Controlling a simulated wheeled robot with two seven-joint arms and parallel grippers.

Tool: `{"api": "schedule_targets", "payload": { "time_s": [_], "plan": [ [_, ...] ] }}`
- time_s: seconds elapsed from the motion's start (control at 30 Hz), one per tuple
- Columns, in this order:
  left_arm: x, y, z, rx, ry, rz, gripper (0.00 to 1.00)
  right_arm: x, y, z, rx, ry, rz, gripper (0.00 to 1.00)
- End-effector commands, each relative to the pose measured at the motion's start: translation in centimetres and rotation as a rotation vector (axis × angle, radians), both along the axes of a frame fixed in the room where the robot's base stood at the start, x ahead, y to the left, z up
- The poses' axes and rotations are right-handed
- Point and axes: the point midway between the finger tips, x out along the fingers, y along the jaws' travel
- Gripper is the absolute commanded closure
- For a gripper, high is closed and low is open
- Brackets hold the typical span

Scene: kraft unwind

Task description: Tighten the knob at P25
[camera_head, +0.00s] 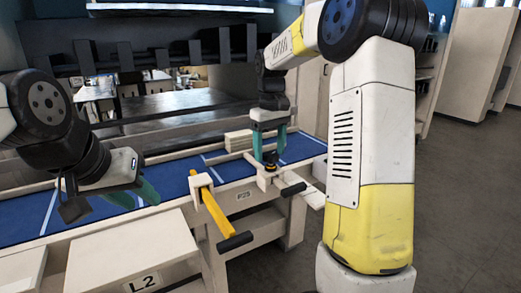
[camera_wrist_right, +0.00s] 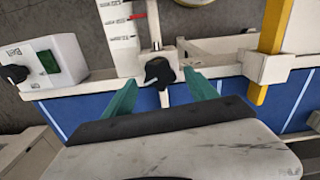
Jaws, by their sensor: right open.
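A black lobed knob (camera_head: 270,158) sits on a pale clamp block at the front edge of the blue bench; it also shows in the right wrist view (camera_wrist_right: 159,73).
A yellow bar with a black end (camera_head: 216,213) juts from the bench edge left of the knob. A black handle (camera_head: 293,189) sticks out just right of it. A control box with a green switch (camera_wrist_right: 45,62) shows in the wrist view. Open floor lies at the right.

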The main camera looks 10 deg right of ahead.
Motion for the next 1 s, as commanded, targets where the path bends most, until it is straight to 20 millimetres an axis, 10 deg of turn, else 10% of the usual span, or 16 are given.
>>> {"api": "schedule_targets", "payload": {
  "time_s": [0.27, 0.6, 1.0],
  "plan": [
    [0.00, 0.00, 0.00, 0.000, 0.000, 0.000, 0.64, 0.01, -0.02, -0.20, 0.000, 0.000, 0.000, 0.33],
    [0.00, 0.00, 0.00, 0.000, 0.000, 0.000, 0.64, 0.00, -0.01, -0.18, 0.000, -0.001, 0.000, 0.96],
    [0.00, 0.00, 0.00, 0.000, 0.000, 0.000, 0.64, 0.03, -0.05, -0.14, -0.001, -0.001, -0.093, 0.96]
  ]
}}
